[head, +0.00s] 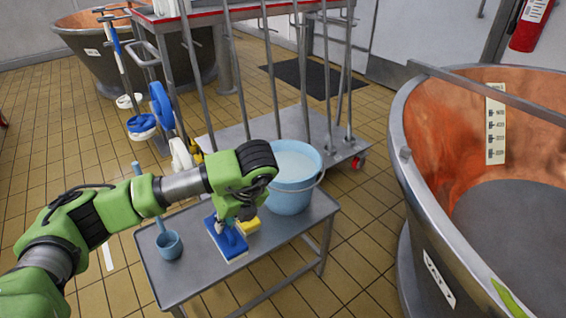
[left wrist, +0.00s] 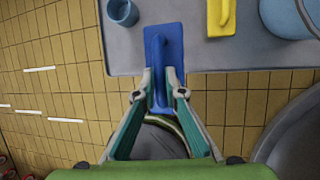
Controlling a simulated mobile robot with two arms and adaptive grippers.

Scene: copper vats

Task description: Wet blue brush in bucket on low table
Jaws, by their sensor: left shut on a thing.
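The blue brush (head: 227,246), with a flat head and pale lower edge, is at the low table's (head: 277,233) middle, left of the bucket. My left gripper (head: 233,212) is above it and shut on its handle. In the left wrist view the fingers (left wrist: 160,88) close around the handle, and the brush (left wrist: 163,38) extends over the table's edge (left wrist: 220,68). I cannot tell whether it touches the table. The light blue bucket (head: 291,198), filled with pale liquid, stands at the table's right end; part of it shows in the left wrist view (left wrist: 284,18). My right gripper is out of view.
A yellow brush (head: 250,224) lies between the blue brush and the bucket. A blue long-handled cup (head: 169,246) stands at the table's left. A large copper vat (head: 440,215) stands at the right.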

